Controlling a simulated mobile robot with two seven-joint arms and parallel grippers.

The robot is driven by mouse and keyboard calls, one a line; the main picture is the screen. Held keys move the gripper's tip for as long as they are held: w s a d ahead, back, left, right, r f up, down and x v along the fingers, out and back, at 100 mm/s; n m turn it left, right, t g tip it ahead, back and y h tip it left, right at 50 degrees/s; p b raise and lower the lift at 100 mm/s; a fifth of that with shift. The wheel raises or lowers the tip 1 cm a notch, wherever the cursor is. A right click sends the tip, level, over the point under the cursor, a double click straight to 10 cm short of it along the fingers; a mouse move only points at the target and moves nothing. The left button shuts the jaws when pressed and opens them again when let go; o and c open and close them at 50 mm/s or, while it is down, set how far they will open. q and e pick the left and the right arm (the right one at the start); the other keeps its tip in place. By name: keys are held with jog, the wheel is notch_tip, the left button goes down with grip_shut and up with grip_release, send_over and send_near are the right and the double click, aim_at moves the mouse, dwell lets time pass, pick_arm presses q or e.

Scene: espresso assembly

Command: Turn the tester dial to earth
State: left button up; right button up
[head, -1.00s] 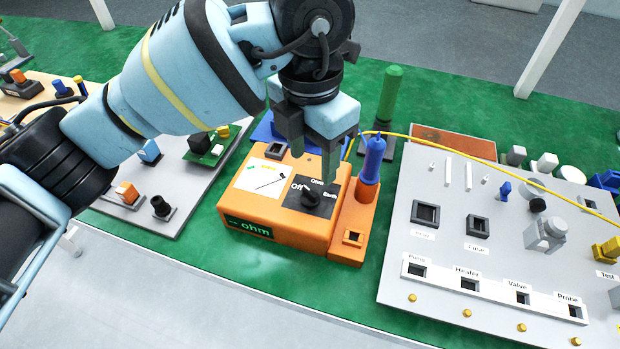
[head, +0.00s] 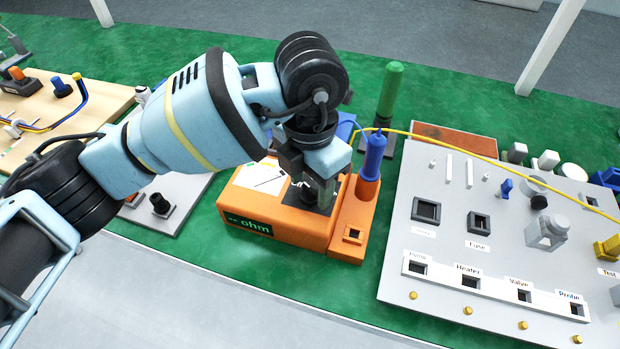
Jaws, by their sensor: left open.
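The orange tester (head: 285,223) stands on the green mat, with a small screen (head: 250,224) on its front reading "-- ohm". Its black dial plate sits on the top right of the tester and is mostly covered by my left gripper (head: 316,197). My left gripper points down over the dial, its fingers open and at about the dial's height. The dial knob is largely hidden between or behind the fingers, so I cannot tell where it points or whether the fingers touch it. My right gripper is not in view.
A blue probe (head: 374,155) stands in the orange holder right of the dial, with a yellow cable running right. A green post (head: 390,90) stands behind. A grey panel (head: 395,275) with labelled sockets lies at right. Bare green mat separates tester and panel.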

pick_arm(q)
jog(key=shift+c, duration=0.4)
jog(key=c, duration=0.9)
